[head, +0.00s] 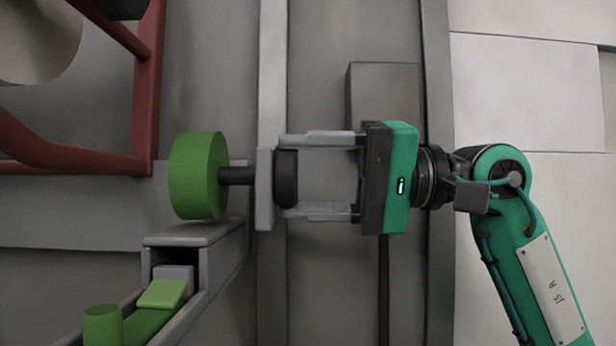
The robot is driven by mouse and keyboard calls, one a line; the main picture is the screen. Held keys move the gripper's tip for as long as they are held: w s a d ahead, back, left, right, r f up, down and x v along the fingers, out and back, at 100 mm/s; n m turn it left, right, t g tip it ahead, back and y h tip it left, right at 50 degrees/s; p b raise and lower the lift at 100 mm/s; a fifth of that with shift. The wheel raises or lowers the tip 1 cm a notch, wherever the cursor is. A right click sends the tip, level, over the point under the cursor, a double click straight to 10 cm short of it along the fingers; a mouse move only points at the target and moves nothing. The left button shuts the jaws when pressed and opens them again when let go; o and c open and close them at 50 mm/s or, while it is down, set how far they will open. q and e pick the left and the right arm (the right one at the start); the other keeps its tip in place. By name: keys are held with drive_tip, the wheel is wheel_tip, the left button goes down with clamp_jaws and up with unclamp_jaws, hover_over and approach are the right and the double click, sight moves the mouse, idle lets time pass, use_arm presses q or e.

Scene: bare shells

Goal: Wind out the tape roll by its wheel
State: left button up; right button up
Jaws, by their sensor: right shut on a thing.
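A green tape roll (198,176) sits on a dark axle (237,176) left of the middle. The axle runs right to a thin grey upright plate (264,190). A black wheel (286,178) is on the right side of that plate. My right gripper (292,177) comes in from the right, with one finger above the wheel and one below, shut on it. Below the roll, a flat green piece (162,293), which looks like tape, lies in a grey channel (192,240) beside a small green cylinder (103,325). My left gripper is not in view.
A dark red frame (147,95) fills the upper left, with a pale round shape (35,40) behind it. A grey box (382,90) and a thin brown post (384,290) stand behind my right gripper. Pale wall panels (530,95) are at the right.

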drive_tip(key=o, duration=1)
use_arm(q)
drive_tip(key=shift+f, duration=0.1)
use_arm(e)
drive_tip(key=shift+d, duration=0.1)
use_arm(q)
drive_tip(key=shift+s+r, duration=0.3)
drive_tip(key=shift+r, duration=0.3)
use_arm(e)
drive_tip(key=d, duration=1.3)
drive_tip(key=shift+d, duration=0.35)
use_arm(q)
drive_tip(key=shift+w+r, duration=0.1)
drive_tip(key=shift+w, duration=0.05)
